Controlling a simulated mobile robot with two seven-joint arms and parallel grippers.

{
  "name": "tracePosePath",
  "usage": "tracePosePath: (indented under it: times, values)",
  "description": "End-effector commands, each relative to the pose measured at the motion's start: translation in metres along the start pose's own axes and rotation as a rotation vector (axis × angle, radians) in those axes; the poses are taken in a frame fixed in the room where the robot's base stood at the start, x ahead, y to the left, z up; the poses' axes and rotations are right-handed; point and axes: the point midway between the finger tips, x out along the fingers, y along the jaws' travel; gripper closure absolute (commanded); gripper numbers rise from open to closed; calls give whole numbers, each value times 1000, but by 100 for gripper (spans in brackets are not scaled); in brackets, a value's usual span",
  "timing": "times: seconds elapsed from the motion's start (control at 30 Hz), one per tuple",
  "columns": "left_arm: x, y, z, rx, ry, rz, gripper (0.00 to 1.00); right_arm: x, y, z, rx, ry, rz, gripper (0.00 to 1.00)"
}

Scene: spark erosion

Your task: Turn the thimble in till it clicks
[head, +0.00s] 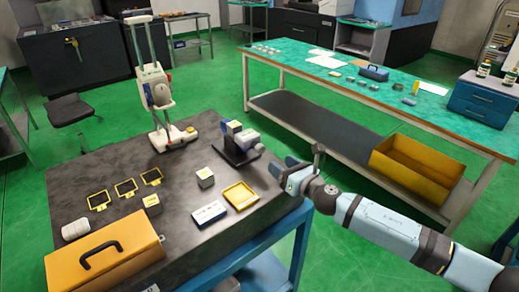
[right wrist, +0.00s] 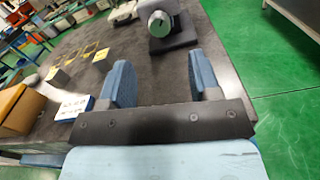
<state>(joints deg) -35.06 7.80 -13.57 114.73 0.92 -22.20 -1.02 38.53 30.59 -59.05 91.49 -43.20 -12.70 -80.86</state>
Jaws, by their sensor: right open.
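A micrometer on a black stand (head: 236,152) sits near the right edge of the dark bench. Its thimble appears to be the pale cylinder (head: 249,139) pointing to the right; in the right wrist view its round silver end (right wrist: 160,24) faces me. My right gripper (head: 286,172) is just to the right of the micrometer. In the right wrist view the two blue fingers (right wrist: 161,78) are wide apart with nothing between them, and the thimble lies ahead of them, not touching. My left gripper is not in view.
A green-topped bench (head: 345,78) stands behind.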

Motion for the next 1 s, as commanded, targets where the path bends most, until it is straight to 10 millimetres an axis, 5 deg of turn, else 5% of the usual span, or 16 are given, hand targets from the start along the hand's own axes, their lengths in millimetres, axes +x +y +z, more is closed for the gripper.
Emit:
tracePosePath:
  times: [0.3, 0.5, 0.93, 1.0]
  values:
    - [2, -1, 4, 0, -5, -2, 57, 69, 1, 0, 5, -2, 0, 43]
    - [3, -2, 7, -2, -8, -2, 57, 97, 1, 0, 6, -1, 0, 43]
    - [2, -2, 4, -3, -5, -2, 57, 107, 1, 0, 5, 0, 0, 43]
    - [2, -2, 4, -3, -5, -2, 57, 106, 1, 0, 5, 0, 0, 57]
